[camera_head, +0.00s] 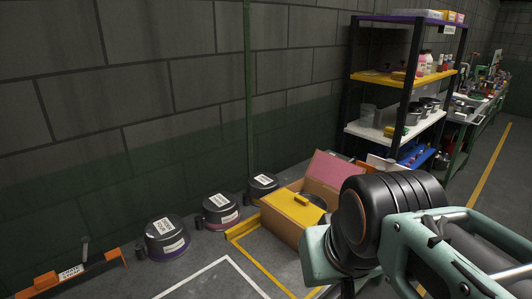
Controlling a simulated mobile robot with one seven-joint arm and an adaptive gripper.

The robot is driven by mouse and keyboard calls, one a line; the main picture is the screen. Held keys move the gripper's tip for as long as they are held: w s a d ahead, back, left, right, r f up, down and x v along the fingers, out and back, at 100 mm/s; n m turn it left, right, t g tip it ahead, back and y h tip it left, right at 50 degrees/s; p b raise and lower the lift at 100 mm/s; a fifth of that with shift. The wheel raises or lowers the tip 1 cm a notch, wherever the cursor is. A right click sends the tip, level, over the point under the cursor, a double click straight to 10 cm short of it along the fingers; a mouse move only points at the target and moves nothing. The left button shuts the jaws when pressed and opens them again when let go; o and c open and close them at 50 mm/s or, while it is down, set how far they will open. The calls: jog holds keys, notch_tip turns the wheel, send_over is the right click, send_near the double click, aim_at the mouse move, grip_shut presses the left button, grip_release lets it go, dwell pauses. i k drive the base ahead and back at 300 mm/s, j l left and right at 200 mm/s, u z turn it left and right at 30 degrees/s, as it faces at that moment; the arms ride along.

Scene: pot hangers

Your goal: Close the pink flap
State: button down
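A cardboard box (278,225) sits on the floor near the wall, partly hidden by my arm. Its pink flap (336,174) stands up, tilted, on the far side of the box. A yellow flap (288,207) lies nearly flat over the near-left side of the opening. Something dark shows in the gap between the two flaps; I cannot tell what it is. My arm's teal and black links fill the lower right and cover the box's right side. I cannot make out my gripper's fingers in this view.
Several black lidded pots, such as the nearest one (166,238), stand along the wall. An orange and black rack (72,279) lies at lower left. A shelf unit (352,90) and a workbench (466,113) stand behind at right. Yellow and white lines mark the bare floor.

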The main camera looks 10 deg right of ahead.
aim_at(331, 171)
jog(key=l+u, duration=0.15)
jog(key=u, duration=0.35)
jog(key=l+u, duration=0.2)
jog(key=u, duration=0.25)
jog(key=l+u, duration=0.3)
jog(key=l, duration=0.2)
jog(key=l+u, duration=0.25)
jog(key=l, duration=0.3)
jog(key=k+l+u, duration=0.15)
jog(key=l+u, duration=0.15)
jog(key=l, duration=0.15)
jog(key=k+l, duration=0.15)
jog(key=l, duration=0.25)
jog(key=k+l+u, duration=0.15)
jog(key=l, duration=0.25)
jog(key=k+l, duration=0.1)
jog(key=l, duration=0.3)
jog(key=k+l+u, duration=0.15)
jog(key=l, duration=0.2)
jog(key=k+l, duration=0.15)
jog(key=l, duration=0.25)
jog(key=k+l, duration=0.2)
jog(key=l, duration=0.15)
jog(key=k+l, duration=0.15)
jog(key=l, duration=0.25)
jog(key=k+l, duration=0.2)
jog(key=l, duration=0.2)
jog(key=k+l, duration=0.15)
jog(key=l, duration=0.25)
